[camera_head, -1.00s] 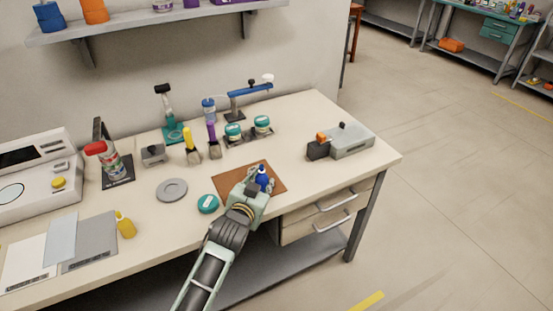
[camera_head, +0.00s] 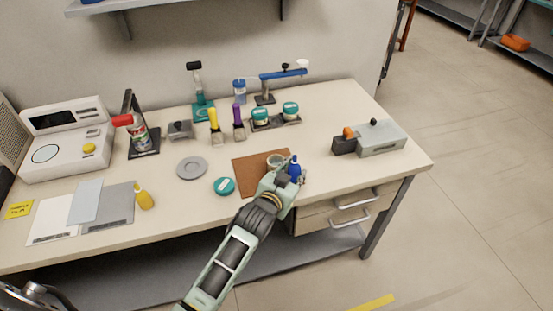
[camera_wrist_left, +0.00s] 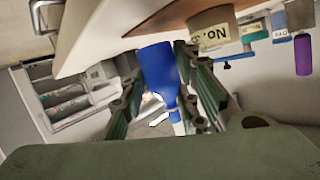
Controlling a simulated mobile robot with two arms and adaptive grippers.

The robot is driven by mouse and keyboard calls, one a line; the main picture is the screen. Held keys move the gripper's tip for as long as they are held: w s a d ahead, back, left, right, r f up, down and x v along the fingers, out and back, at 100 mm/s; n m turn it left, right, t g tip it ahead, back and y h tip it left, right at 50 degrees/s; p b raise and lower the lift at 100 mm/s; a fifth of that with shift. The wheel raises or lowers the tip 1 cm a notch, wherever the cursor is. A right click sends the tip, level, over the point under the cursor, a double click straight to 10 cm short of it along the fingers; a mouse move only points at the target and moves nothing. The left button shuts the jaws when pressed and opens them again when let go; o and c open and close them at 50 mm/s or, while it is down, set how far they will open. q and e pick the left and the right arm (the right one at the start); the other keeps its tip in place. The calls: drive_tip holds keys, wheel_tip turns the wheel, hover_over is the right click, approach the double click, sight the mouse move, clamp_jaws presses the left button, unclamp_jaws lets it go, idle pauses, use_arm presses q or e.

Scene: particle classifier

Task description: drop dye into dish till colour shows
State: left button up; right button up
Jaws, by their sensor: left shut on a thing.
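My left gripper (camera_head: 285,178) is shut on a blue dropper bottle (camera_head: 294,168), at the right edge of a brown mat (camera_head: 250,180). In the left wrist view the blue bottle (camera_wrist_left: 158,70) sits between the fingers (camera_wrist_left: 165,105), its narrow tip pointing away from the tabletop. A small open dish or jar (camera_head: 275,160) stands on the mat just left of the bottle, partly hidden by the gripper. A labelled jar (camera_wrist_left: 212,30) shows beside the bottle in the wrist view. The dish's contents are too small to tell.
A teal lid (camera_head: 224,186) and a grey round plate (camera_head: 192,168) lie left of the mat. A yellow bottle (camera_head: 144,200) stands further left. Brushes and a rack of teal-lidded jars (camera_head: 276,122) stand behind. A grey box (camera_head: 380,140) is at right.

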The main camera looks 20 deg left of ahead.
sight(291, 167)
use_arm(q)
drive_tip(key=r+p, duration=0.2)
drive_tip(key=r+n+p, duration=0.1)
drive_tip(key=shift+w+a+r+g, duration=0.2)
drive_tip(key=shift+a+r+g, duration=0.1)
drive_tip(key=shift+a, duration=0.05)
drive_tip(key=shift+a+h, duration=0.1)
drive_tip(key=shift+h, duration=0.2)
drive_tip(key=shift+w+a+r+n+g+h+p, duration=0.15)
drive_tip(key=shift+r+n+g+p, duration=0.05)
drive_tip(key=shift+r+n, duration=0.15)
drive_tip(key=shift+w+a+r+n+g+h+p, duration=0.1)
drive_tip(key=shift+r+n+g+h+p, duration=0.05)
drive_tip(key=shift+r+n+g, duration=0.15)
drive_tip(key=shift+a+f, duration=0.15)
drive_tip(key=shift+f, duration=0.05)
drive_tip(key=shift+w+a+f+n+g+h+b, duration=0.15)
drive_tip(key=shift+a+n+g+h+b, duration=0.1)
drive_tip(key=shift+n+h+b, duration=0.3)
drive_tip(key=shift+w+a+r+n+g+h+b, duration=0.1)
drive_tip(key=shift+a+n+g+h+b, duration=0.15)
drive_tip(key=shift+n+b, duration=0.4)
drive_tip(key=shift+w+a+f+n+g+h+b, duration=0.15)
drive_tip(key=shift+n+g+h+b, duration=0.15)
drive_tip(key=shift+n+h+b, duration=0.3)
drive_tip(key=shift+f+n+b, duration=0.45)
drive_tip(key=shift+f+b, duration=0.25)
drive_tip(key=shift+b, duration=0.4)
